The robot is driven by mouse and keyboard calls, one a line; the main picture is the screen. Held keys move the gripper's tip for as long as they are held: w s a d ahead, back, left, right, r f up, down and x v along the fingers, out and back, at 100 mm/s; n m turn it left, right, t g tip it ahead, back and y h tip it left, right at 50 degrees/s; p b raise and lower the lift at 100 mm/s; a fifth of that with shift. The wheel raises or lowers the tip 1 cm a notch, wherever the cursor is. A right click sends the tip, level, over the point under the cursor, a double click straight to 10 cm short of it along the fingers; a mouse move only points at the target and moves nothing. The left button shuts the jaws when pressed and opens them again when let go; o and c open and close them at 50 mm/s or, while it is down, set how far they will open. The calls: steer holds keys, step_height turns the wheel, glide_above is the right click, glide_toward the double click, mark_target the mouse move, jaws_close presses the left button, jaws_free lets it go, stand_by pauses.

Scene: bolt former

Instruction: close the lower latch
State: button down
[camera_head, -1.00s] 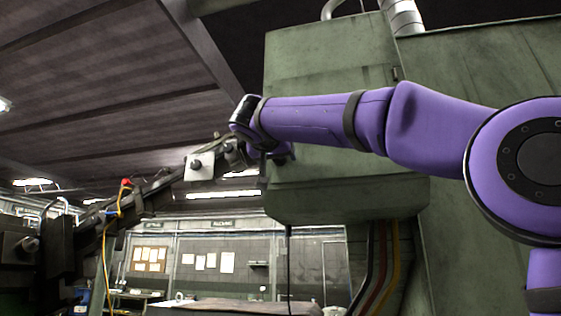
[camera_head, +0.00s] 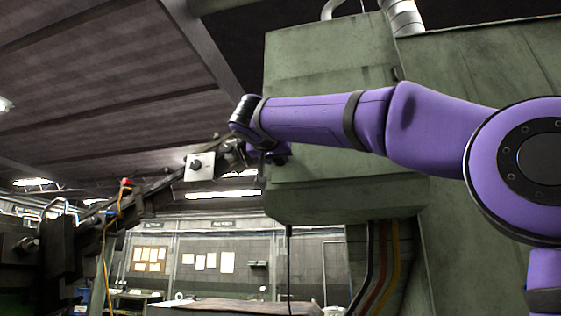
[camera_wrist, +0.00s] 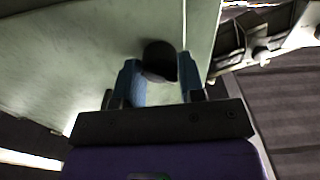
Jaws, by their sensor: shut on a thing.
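My gripper (camera_wrist: 160,82) shows in the wrist view with its two blue fingers on either side of a dark rounded latch knob (camera_wrist: 159,60). The fingers are shut on the knob, which stands against the pale green face of the cabinet (camera_wrist: 75,60). In the head view my purple arm reaches left across the green cabinet (camera_head: 335,65), and my gripper (camera_head: 278,158) is small and dark at its left side. The latch itself is mostly hidden there by my wrist. I cannot tell from these views how far the latch is turned.
A dark machine arm with a white square plate (camera_head: 200,167) runs down to the left beside the cabinet. Cables (camera_head: 378,265) hang below the cabinet. A work table (camera_head: 235,307) and a wall with pinned papers stand far behind.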

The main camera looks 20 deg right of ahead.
steer(key=n, duration=0.7)
stand_by(0.3)
steer(key=c, duration=0.5)
jaws_free()
steer(key=v, duration=0.8)
steer(key=shift+f, duration=0.1)
